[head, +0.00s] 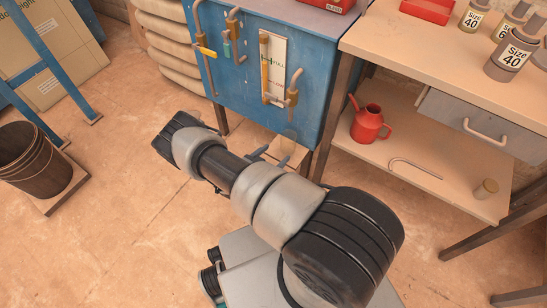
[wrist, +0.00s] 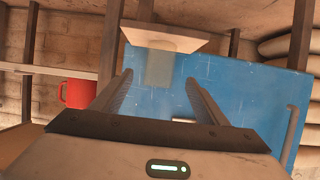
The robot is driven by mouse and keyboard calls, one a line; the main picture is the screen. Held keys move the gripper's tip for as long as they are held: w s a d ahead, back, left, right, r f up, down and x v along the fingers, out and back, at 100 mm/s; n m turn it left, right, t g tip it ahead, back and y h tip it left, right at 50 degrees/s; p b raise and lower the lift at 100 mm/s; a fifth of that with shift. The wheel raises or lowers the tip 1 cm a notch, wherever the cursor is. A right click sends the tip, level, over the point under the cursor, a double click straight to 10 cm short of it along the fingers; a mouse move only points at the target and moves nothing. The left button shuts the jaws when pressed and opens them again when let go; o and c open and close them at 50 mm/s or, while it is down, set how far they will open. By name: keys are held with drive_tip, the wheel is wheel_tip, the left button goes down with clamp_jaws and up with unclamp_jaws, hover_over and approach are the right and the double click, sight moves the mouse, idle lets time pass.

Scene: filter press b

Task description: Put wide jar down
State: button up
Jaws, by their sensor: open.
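My gripper (wrist: 157,82) is open, its two fingers apart in the wrist view, which looks upside down. A dull grey-olive thing (wrist: 158,66) shows between and beyond the fingertips, against a pale ledge (wrist: 165,36). It may be a jar standing on the ledge, but no label shows and I cannot tell. In the head view the gripper (head: 271,156) is partly hidden behind my arm, by the pale ledge (head: 287,149) below the blue cabinet.
The blue cabinet (head: 265,65) with pipes and handles stands just behind the gripper. The bench (head: 410,50) at right carries other jars and a red tray (head: 428,10). A red can (head: 369,123) stands on its lower shelf. A barrel (head: 35,160) stands left; the floor between is clear.

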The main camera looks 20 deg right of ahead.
drive_tip(key=w+a+r+y, duration=0.3)
drive_tip(key=w+a+r, duration=0.3)
drive_tip(key=r, duration=0.2)
drive_tip(key=w+a+r+y, duration=0.3)
drive_tip(key=w+a+r, duration=0.25)
drive_tip(key=r, duration=0.25)
drive_tip(key=a+r+n+y, duration=0.2)
drive_tip(key=a+r+y, duration=0.1)
drive_tip(key=r, duration=0.8)
drive_tip(key=a+r+n+y, duration=0.2)
drive_tip(key=a+r, duration=0.1)
drive_tip(key=r, duration=0.7)
drive_tip(key=s+a+r+n+y, duration=0.1)
drive_tip(key=s+r+n+y, duration=0.25)
drive_tip(key=s+r, duration=1.25)
drive_tip(key=s+d+r+n+g+h, duration=0.1)
drive_tip(key=s+d+r+n, duration=0.1)
drive_tip(key=s, duration=0.7)
drive_tip(key=s+d+r+n+h, duration=0.2)
drive_tip(key=s+d, duration=0.2)
drive_tip(key=s, duration=0.6)
drive_tip(key=shift+s+g, duration=0.15)
drive_tip(key=shift+g, duration=0.25)
drive_tip(key=shift+d+r, duration=0.1)
